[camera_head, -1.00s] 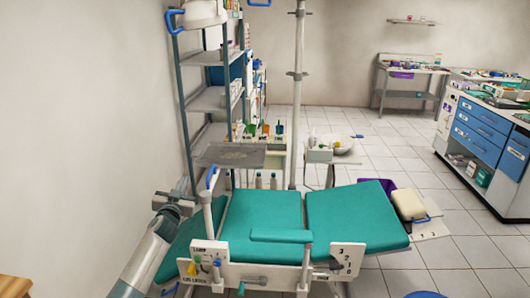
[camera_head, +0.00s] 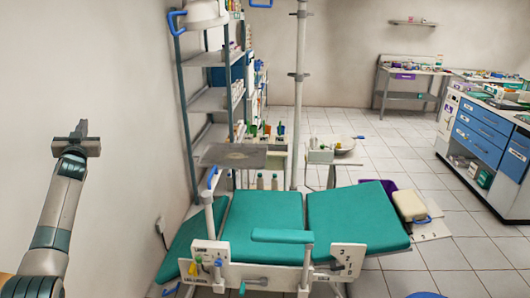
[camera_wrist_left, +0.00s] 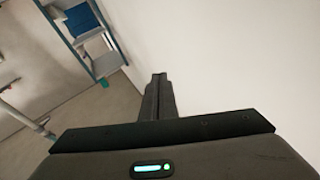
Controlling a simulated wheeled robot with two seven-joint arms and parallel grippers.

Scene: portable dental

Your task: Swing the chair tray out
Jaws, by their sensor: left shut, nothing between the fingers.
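The chair tray (camera_head: 234,156) is a flat grey plate on a post at the left side of the dental chair (camera_head: 265,215). A blue handle (camera_head: 213,177) shows just below its front left corner. My left gripper (camera_head: 83,128) is raised near the left wall, well to the left of the tray and apart from it. Its fingers are shut and empty, and they also show in the left wrist view (camera_wrist_left: 158,82), pointing along the white wall. My right gripper is not in view.
A tall shelf rack (camera_head: 208,100) stands behind the tray against the left wall. A white pole (camera_head: 298,90) rises behind the chair. A blue drawer cabinet (camera_head: 485,135) stands at the right. The tiled floor between chair and cabinet is mostly clear.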

